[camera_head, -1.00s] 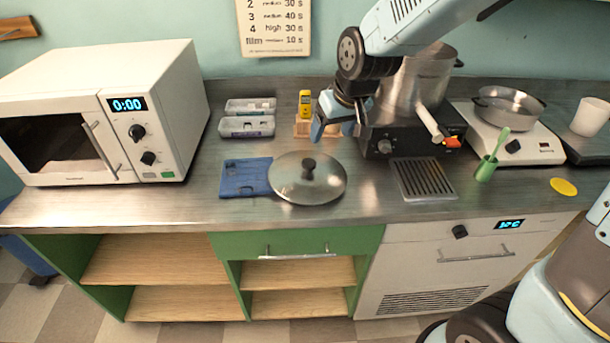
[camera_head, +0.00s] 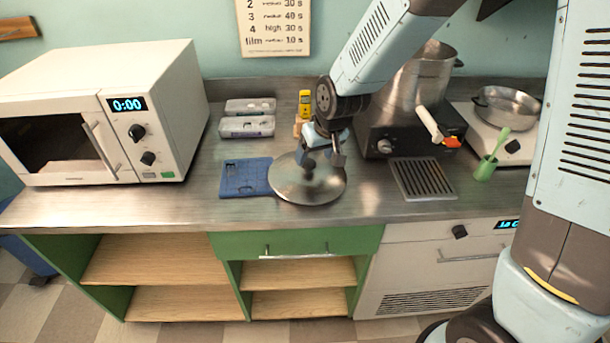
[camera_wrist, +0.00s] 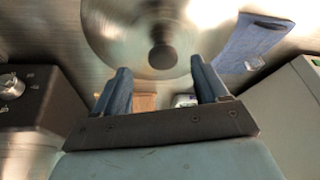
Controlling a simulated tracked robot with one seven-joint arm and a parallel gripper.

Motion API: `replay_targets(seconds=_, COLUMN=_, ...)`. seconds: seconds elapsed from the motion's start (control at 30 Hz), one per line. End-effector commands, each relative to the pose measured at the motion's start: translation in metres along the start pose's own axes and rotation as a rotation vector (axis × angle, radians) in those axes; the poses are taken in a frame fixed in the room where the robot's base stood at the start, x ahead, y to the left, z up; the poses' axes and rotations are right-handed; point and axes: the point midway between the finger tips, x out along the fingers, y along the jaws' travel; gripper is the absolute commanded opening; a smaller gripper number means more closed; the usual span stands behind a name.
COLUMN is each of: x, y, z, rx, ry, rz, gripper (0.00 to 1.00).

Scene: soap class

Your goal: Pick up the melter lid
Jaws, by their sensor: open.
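The melter lid (camera_head: 300,188) is a round metal disc with a dark knob, lying flat on the steel counter. It also shows in the wrist view (camera_wrist: 115,35), where its dark knob (camera_wrist: 162,57) sits ahead of and between the fingertips. My gripper (camera_head: 324,160) is open and empty, over the back part of the lid beside the knob. In the wrist view my gripper (camera_wrist: 157,80) has its two blue fingers spread apart. Whether the fingers touch the lid cannot be told.
A blue folded mat (camera_head: 246,178) lies just left of the lid. The dark melter base (camera_head: 385,142) with a metal pot (camera_head: 425,75) stands right of it, with a drip grate (camera_head: 424,180) in front. A microwave (camera_head: 170,110) stands at left. Clear counter lies in front of the lid.

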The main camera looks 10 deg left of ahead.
Motion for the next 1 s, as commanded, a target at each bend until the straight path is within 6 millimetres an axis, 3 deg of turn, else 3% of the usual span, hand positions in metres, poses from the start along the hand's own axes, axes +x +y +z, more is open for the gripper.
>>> replay_targets(seconds=0.43, x=0.045, y=-0.004, z=-0.001, rx=0.0, ry=-0.002, rz=0.0, gripper=0.73)
replay_targets(seconds=0.8, x=0.051, y=-0.004, z=-0.002, rx=0.001, ry=0.0, rz=0.001, gripper=0.73)
replay_targets(seconds=1.0, x=0.051, y=-0.004, z=-0.002, rx=0.001, ry=0.0, rz=0.001, gripper=0.55)
